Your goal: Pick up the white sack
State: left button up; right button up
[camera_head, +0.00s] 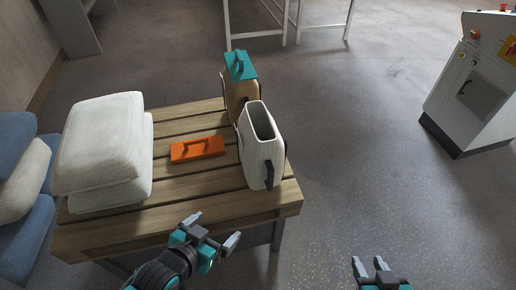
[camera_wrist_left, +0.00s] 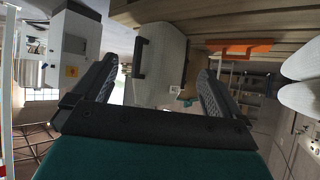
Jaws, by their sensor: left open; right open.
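Two white woven sacks lie stacked on the left of a slatted wooden table: the upper white sack (camera_head: 100,142) and the lower white sack (camera_head: 115,196). Rounded white shapes at the right edge of the left wrist view, likely these sacks (camera_wrist_left: 302,64), are partly cut off. My left gripper (camera_head: 212,230) is open and empty by the table's front edge, right of and nearer than the sacks. Its spread fingers also show in the left wrist view (camera_wrist_left: 150,92). My right gripper (camera_head: 368,267) is open and empty at the bottom, right of the table.
The wooden table (camera_head: 190,187) also bears an orange tool (camera_head: 197,149), an open white canister (camera_head: 262,150) and a brown canister with teal lid (camera_head: 240,80). Blue sacks (camera_head: 20,240) and an off-white one (camera_head: 22,180) lie left. A control cabinet (camera_head: 470,95) stands right; floor between is clear.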

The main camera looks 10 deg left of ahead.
aim_at(261, 147)
jog(key=z, duration=3.05)
jog(key=u, duration=3.55)
jog(key=i+l+u, duration=0.2)
jog(key=u, duration=0.2)
jog(key=i+l+u, duration=0.1)
jog(key=l+u, duration=0.3)
